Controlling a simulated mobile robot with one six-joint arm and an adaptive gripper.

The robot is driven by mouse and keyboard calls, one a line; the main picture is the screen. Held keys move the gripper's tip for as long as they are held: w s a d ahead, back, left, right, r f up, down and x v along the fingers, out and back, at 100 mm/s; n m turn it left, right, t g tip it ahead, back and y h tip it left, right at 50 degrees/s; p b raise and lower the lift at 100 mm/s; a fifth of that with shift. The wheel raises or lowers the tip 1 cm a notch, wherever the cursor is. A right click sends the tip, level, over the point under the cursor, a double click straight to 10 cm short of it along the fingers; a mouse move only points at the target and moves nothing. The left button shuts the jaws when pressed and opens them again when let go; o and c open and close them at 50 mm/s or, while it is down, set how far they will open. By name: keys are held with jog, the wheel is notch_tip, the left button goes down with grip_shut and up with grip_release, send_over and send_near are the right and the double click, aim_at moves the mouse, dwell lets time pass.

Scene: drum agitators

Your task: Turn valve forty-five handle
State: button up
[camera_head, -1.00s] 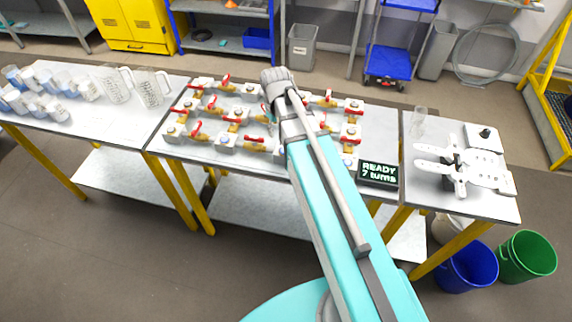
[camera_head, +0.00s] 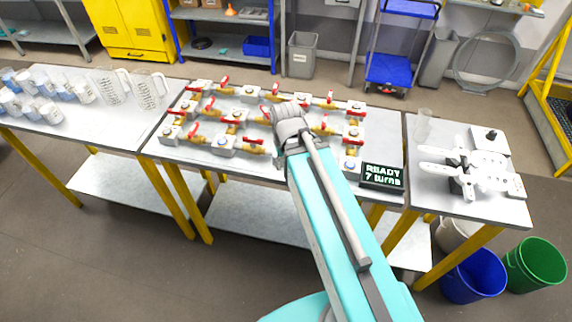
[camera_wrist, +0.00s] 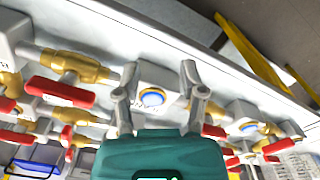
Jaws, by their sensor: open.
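Several brass valves with red handles stand in rows on the middle table (camera_head: 225,188). One valve with a red handle (camera_head: 253,143) shows left of my wrist. I cannot tell which valve is forty-five; its label is not readable. In the head view my own wrist hides the fingers.
A display (camera_head: 382,176) reading "READY 7 turns" sits at the table's right front. Clear jugs (camera_head: 148,90) and cups stand on the left table. A white device (camera_head: 470,170) is on the right table. Other valves crowd close around my gripper.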

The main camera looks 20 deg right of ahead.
aim_at(265, 110)
dwell(0.3)
jog(key=w+r+n+p, duration=0.1)
jog(key=w+r+p, duration=0.6)
jog(key=w, duration=0.6)
jog(key=w+r+n+p, duration=0.1)
jog(key=w+r+p, duration=0.5)
jog(key=w, duration=0.7)
jog(key=shift+r+p, duration=0.4)
jog(key=shift+p, duration=0.05)
jog(key=shift+a+f, duration=0.1)
jog(key=shift+f, duration=0.05)
notch_tip(265, 110, down, 14)
jog(key=b, duration=1.3)
jog(key=shift+r+b, duration=0.25)
jog(key=shift+b, duration=0.15)
jog(key=shift+c, duration=0.3)
grip_shut()
